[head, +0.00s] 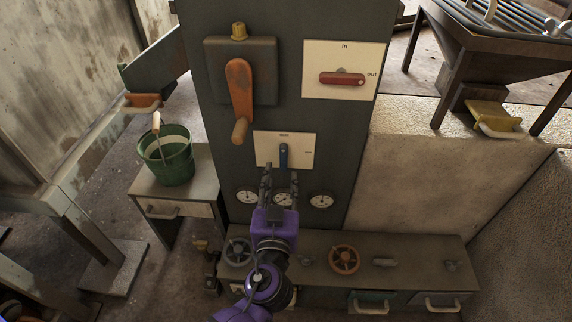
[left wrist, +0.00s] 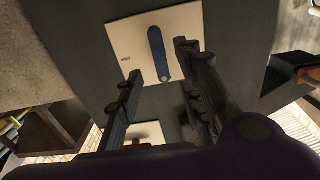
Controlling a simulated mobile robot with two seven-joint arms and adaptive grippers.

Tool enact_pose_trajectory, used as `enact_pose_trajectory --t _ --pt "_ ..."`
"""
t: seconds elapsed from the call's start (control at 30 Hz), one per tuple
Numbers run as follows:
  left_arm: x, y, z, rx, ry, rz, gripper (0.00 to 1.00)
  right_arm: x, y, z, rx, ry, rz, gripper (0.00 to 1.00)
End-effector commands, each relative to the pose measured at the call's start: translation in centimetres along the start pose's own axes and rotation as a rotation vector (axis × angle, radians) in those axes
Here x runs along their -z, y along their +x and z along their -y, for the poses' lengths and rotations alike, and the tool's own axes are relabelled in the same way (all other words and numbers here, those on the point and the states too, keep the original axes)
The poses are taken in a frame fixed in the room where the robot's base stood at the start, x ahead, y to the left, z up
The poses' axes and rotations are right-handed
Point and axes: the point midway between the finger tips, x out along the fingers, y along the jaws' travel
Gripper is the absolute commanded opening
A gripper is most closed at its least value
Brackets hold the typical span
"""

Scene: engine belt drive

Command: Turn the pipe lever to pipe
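The blue pipe lever (head: 283,155) hangs straight down in front of its white label plate (head: 304,150) on the dark panel. A small label shows above it and another at its right. In the left wrist view the blue lever (left wrist: 156,52) appears upside down, with its pivot end lower in the picture. My left gripper (head: 280,176) is open and empty just below the lever, its two fingers pointing up at the panel. In the left wrist view the fingers (left wrist: 158,68) stand apart with the lever between their lines. Contact with the lever cannot be told. My right gripper is not in view.
An orange lever (head: 240,92) and a red lever (head: 342,79) sit above on the panel. Gauges (head: 321,201) lie below the plate, close to my fingers. A bench with valve wheels (head: 344,260) is beneath. A green bucket (head: 166,158) stands left.

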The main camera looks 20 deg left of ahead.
Motion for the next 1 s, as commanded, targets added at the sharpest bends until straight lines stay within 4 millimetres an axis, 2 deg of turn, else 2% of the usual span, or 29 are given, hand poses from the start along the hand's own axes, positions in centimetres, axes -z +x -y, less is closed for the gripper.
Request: enact_pose_trajectory --t 0.17,0.4,0.53,0.8,0.83,1.0 --pt "0.2 2.7 0.0 -0.001 0.001 -0.003 0.34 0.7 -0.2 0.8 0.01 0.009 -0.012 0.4" --pt "0.1 6.2 0.0 -0.001 0.002 -0.001 0.34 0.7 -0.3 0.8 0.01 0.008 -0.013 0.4" --pt "0.1 7.1 0.0 -0.001 0.001 0.0 0.34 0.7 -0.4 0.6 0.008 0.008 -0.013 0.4" --pt "0.0 7.3 0.0 0.0 0.001 0.002 0.34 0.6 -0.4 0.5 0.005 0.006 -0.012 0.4" --pt "0.0 7.3 0.0 0.0 0.001 0.002 0.33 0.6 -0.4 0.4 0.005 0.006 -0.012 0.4" --pt "0.0 7.2 0.0 -0.001 0.001 0.001 0.11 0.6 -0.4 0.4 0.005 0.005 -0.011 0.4"
